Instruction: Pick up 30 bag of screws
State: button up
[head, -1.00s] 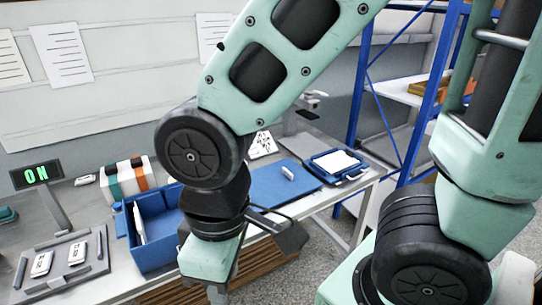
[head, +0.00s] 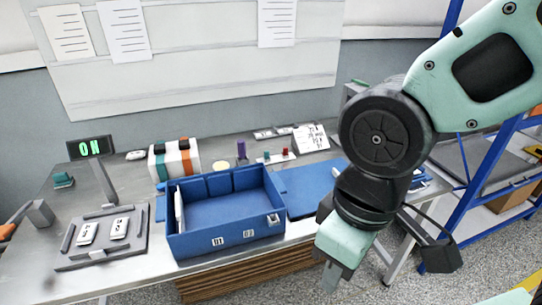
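I cannot make out a bag of screws in the head view. A thin white item (head: 179,212) stands upright along the left inner wall of the bin; the rest of the bin floor that I see looks bare. My gripper (head: 331,277) points down in front of the table edge, right of the bin and apart from it. Its fingers show only in part, and I cannot tell whether they are open.
A grey fixture (head: 104,258) with two white breaker-like modules lies left of the bin. An "ON" display (head: 90,147) stands behind it. White, green and orange boxes (head: 174,159) stand behind the bin. A blue mat (head: 312,188) lies to its right. Blue shelving (head: 470,205) stands at right.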

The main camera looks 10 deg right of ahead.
aim_at(88, 231)
jog(key=u, duration=1.35)
jog(key=i+j+z, duration=0.55)
jog(key=i+j, duration=0.2)
jog(key=i+j+z, duration=0.55)
jog(key=j, duration=0.45)
jog(key=i, duration=0.05)
